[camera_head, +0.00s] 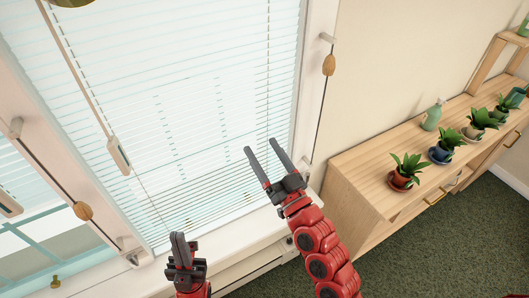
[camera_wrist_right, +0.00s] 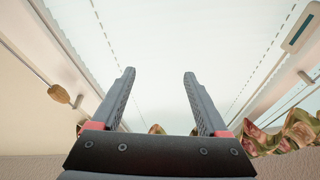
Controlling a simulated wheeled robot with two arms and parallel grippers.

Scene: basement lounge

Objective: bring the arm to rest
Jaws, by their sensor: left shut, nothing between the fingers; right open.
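My right gripper (camera_head: 265,165) is on a red arm coming up from the bottom centre of the head view, with its two dark fingers apart and nothing between them. It is raised in front of the window blind (camera_head: 190,90). The same open fingers of my right gripper (camera_wrist_right: 160,85) show in the right wrist view, pointing at the pale blind. My left gripper (camera_head: 180,242) is low in the head view, left of the right one, near the window sill. Its fingers are together and hold nothing. Most of my left arm is out of view.
A wooden cabinet (camera_head: 345,205) with several potted plants and a green bottle (camera_head: 432,116) stands to the right. Cords with wooden toggles (camera_head: 329,64) hang beside the blind. Dark green carpet (camera_head: 440,250) lies bare at lower right.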

